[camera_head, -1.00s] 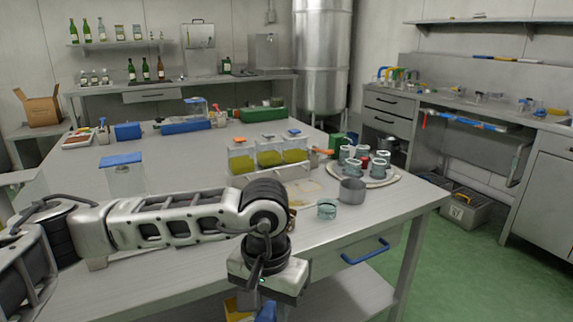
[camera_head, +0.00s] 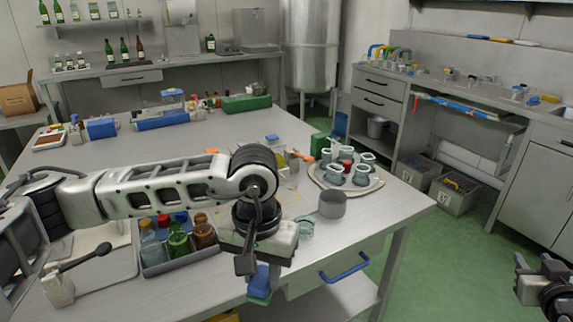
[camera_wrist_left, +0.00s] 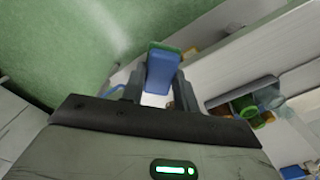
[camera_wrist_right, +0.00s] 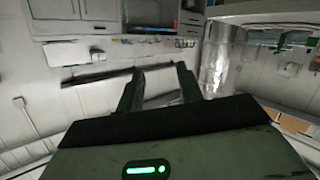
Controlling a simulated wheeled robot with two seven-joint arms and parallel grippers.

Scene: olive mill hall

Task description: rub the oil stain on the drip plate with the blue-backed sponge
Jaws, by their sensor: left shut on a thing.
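The sponge (camera_head: 260,282), blue-backed with a green face, is held between the fingers of my left gripper (camera_head: 262,266), just off the table's front edge. The left wrist view shows the sponge (camera_wrist_left: 163,70) gripped between both fingers. A pale tan patch (camera_head: 293,204) on the table, perhaps the stained drip plate, is mostly hidden behind my left arm, and I cannot make out its outline. My right gripper (camera_head: 543,277) is at the lower right over the floor; in the right wrist view its fingers (camera_wrist_right: 157,82) are apart with nothing between them.
A glass jar (camera_head: 305,229) and a metal pot (camera_head: 332,204) stand right of my left gripper. A round tray (camera_head: 318,180) of cups is behind them. A grey bin (camera_head: 160,267) of small bottles is left of it. A blue drawer handle (camera_head: 345,266) is on the table front.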

